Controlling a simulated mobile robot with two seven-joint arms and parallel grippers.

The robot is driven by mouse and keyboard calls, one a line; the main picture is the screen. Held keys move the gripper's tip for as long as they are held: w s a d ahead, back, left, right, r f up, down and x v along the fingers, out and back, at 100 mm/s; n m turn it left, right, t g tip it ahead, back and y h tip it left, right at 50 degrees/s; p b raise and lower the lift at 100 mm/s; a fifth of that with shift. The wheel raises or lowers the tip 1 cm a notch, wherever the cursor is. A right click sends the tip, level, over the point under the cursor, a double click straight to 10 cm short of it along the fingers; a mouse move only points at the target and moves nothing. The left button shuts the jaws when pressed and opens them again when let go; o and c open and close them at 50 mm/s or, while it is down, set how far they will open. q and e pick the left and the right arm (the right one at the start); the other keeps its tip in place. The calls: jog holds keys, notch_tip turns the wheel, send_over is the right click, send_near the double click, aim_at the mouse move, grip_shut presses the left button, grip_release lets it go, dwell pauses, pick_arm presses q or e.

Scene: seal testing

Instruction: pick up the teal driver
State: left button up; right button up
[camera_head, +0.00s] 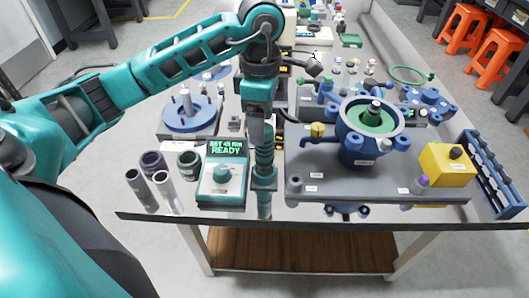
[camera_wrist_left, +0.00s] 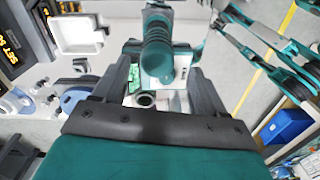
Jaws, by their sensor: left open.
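The teal driver (camera_head: 264,158) stands upright near the front edge of the bench, just right of the small control box, with a teal collar around its lower part. My left gripper (camera_head: 262,132) is directly above it, pointing down, and hides its top in the head view. In the left wrist view the driver's rounded teal handle (camera_wrist_left: 157,50) lies between the two dark fingers of the open gripper (camera_wrist_left: 158,85), with gaps at both sides. Whether a finger touches it I cannot tell. My right gripper is in neither view.
The control box (camera_head: 222,190) reads "SET 45 Nm READY". Several small cylinders (camera_head: 163,190) stand to its left. A blue pump housing (camera_head: 358,148) on a grey plate is to the right, near a yellow box (camera_head: 447,165) and a blue rack (camera_head: 492,175).

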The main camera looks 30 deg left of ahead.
aim_at(264, 155)
pick_arm(q)
jog(key=f, duration=0.5)
jog(key=shift+w+d+f, duration=0.1)
jog(key=shift+w+f, duration=0.1)
jog(key=shift+f, duration=0.15)
jog(key=c, duration=1.2)
jog(key=shift+r, duration=0.1)
jog(key=shift+c, duration=0.2)
jog(key=shift+r, duration=0.1)
